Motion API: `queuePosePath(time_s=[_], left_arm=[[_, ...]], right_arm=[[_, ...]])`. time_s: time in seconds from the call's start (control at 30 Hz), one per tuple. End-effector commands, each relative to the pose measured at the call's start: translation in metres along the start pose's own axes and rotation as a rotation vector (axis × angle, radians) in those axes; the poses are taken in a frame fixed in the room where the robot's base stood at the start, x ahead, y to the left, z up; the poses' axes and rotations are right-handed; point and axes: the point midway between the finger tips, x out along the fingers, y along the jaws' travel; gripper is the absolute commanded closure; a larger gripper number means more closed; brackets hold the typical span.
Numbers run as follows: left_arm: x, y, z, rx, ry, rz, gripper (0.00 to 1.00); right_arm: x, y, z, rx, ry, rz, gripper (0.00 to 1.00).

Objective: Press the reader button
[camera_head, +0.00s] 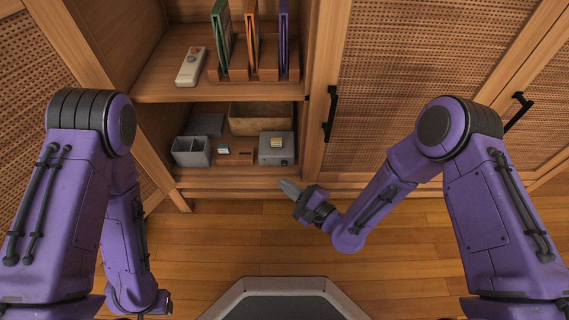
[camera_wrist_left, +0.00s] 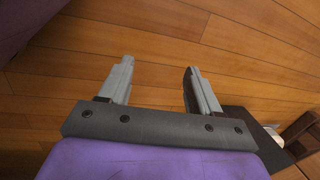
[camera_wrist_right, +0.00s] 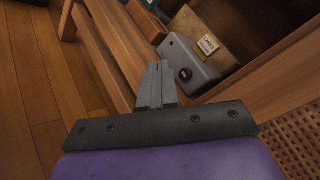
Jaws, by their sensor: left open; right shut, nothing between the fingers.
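The reader looks to be the grey box (camera_head: 270,157) at the right end of the lower shelf. In the right wrist view the grey box (camera_wrist_right: 195,62) has a dark round button (camera_wrist_right: 185,75) on its front face. A cream labelled piece (camera_wrist_right: 207,45) shows at its top. My right gripper (camera_head: 285,184) is shut and empty, in front of and below the shelf edge. Its fingertips (camera_wrist_right: 157,66) appear left of the button, apart from the box. My left gripper (camera_wrist_left: 155,75) is open and empty above the wood floor.
The upper shelf holds a beige device (camera_head: 191,67) and upright folders (camera_head: 254,40). A cabinet door with a black handle (camera_head: 330,113) is at right.

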Motion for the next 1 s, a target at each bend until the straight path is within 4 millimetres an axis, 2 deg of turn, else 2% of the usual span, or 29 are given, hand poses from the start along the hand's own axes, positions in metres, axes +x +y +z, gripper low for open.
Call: queuePosePath(time_s=[0.03,0.17,0.2,1.0], left_arm=[[0.0,-0.0001,0.0002,0.0,0.0,0.0,0.53],[0.0,-0.0001,0.0002,0.0,0.0,0.0,0.95],[0.0,-0.0001,0.0002,0.0,0.0,0.0,1.0],[0.0,0.0,0.0001,0.0,0.0,0.0,1.0]], right_arm=[[0.0,0.0003,0.0001,0.0,0.0,0.001,1.0],[0.0,0.0006,0.0001,0.0,-0.001,0.002,1.0],[-0.0001,0.0006,0.0001,0.0,-0.001,0.002,1.0],[-0.0002,0.001,0.0002,0.0,-0.001,0.003,1.0]])
